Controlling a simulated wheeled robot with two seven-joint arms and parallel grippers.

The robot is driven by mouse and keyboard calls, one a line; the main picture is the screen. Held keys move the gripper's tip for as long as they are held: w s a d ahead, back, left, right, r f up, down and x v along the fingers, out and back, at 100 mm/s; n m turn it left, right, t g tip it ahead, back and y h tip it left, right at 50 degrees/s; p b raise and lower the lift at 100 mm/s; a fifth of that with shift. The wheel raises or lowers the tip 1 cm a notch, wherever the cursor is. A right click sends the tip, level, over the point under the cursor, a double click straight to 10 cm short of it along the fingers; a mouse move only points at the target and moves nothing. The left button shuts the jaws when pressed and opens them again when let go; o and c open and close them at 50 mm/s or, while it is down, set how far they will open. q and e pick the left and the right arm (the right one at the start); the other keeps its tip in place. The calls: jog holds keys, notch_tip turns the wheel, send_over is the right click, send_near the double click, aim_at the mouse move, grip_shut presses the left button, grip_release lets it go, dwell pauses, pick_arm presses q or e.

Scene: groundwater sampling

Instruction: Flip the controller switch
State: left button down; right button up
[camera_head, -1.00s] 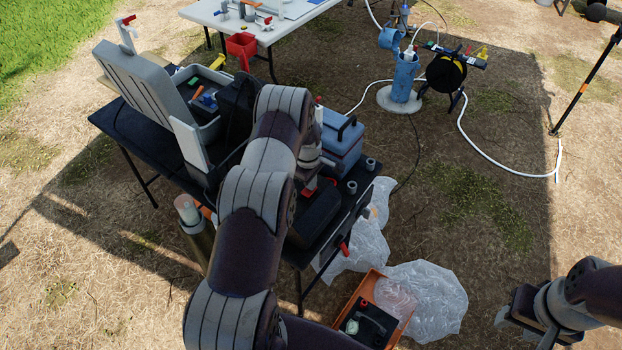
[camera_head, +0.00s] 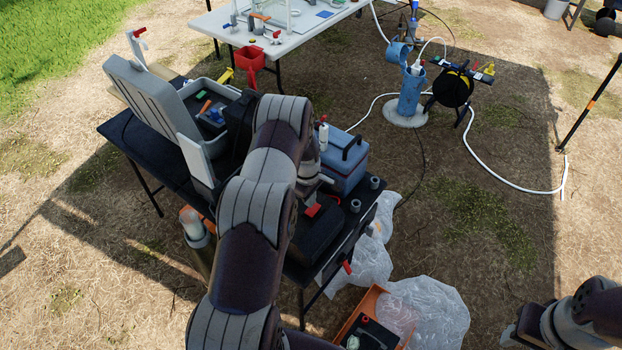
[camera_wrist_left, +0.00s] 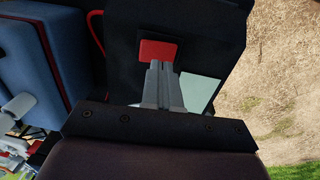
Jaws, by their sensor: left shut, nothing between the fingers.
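The controller is a black box (camera_head: 318,232) on the dark table, partly hidden behind my left arm. Its red switch (camera_head: 312,210) shows on top. In the left wrist view the red switch (camera_wrist_left: 158,50) sits on the black case (camera_wrist_left: 205,40), with a pale green panel (camera_wrist_left: 200,92) beside it. My left gripper (camera_wrist_left: 160,68) is shut and empty, its fingertips right at the lower edge of the red switch in that view. I cannot tell if they touch. My right gripper (camera_head: 512,335) is at the lower right, away from the table; its fingers are unclear.
A blue cooler (camera_head: 345,160) stands beside the controller. An open grey case (camera_head: 150,105) is on the same dark table (camera_head: 130,140). An orange crate (camera_head: 350,330) and plastic sheeting (camera_head: 435,305) lie on the ground. A white table (camera_head: 320,35) stands at the back.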

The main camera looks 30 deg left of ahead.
pick_arm(q)
notch_tip(320, 180, up, 5)
jog(key=b, duration=0.2)
notch_tip(320, 180, up, 6)
jog(key=b, duration=0.2)
send_over(310, 212)
jog(key=shift+s+r, duration=0.15)
jog(key=shift+r, duration=0.15)
pick_arm(e)
jog(key=shift+s+d+f, duration=0.1)
jog(key=shift+d+f, duration=0.15)
jog(key=shift+f, duration=0.35)
jog(key=shift+s+d+f, duration=0.1)
jog(key=shift+d+f, duration=0.1)
jog(key=shift+f, duration=0.4)
jog(key=shift+f, duration=0.1)
pick_arm(q)
jog(key=shift+s+d+t+b, duration=0.2)
jog(key=shift+t+b, duration=0.4)
jog(key=shift+b, duration=0.55)
pick_arm(e)
notch_tip(310, 212, down, 3)
jog(key=shift+r, duration=0.2)
pick_arm(q)
jog(key=shift+a, duration=0.1)
pick_arm(e)
jog(key=shift+a, duration=0.1)
